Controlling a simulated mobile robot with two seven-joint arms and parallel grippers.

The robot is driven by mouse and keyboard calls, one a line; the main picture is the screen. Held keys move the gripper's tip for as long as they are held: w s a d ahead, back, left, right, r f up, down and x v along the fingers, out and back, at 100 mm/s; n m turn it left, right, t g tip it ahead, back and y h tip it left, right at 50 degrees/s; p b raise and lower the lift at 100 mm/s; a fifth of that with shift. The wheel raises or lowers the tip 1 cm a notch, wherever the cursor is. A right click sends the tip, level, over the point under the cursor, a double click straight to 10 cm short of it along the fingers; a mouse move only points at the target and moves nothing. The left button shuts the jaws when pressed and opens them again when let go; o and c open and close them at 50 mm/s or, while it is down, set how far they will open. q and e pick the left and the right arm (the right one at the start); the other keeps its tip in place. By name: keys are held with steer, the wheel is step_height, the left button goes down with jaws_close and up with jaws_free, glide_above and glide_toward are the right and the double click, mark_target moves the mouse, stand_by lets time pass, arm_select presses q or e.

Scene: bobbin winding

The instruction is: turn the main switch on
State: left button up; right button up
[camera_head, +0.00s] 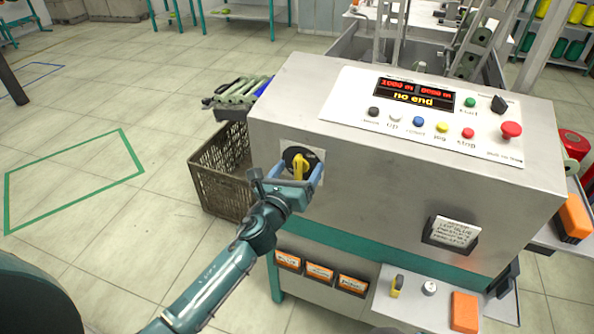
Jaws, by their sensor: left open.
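The main switch (299,164) is a yellow handle on a black round base, set on a light plate on the left part of the machine's grey front. The handle looks roughly upright. My left gripper (296,178) is open right in front of the switch, its fingers on either side of the yellow handle. I cannot tell whether the fingers touch it. The display (414,93) on top is lit and reads "no end" in yellow under red digits. My right gripper is not in view.
The sloped panel holds several coloured buttons and a red mushroom button (511,130). A brown crate (221,178) stands on the floor left of the machine. A small shelf (420,288) below the front carries an orange block (465,311). The floor at left is open.

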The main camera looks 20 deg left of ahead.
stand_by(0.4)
arm_select(q)
steer(key=shift+s, duration=0.2)
steer(key=s, duration=0.5)
steer(key=s+a, duration=0.1)
steer(key=s, duration=0.2)
steer(key=shift+s, duration=0.3)
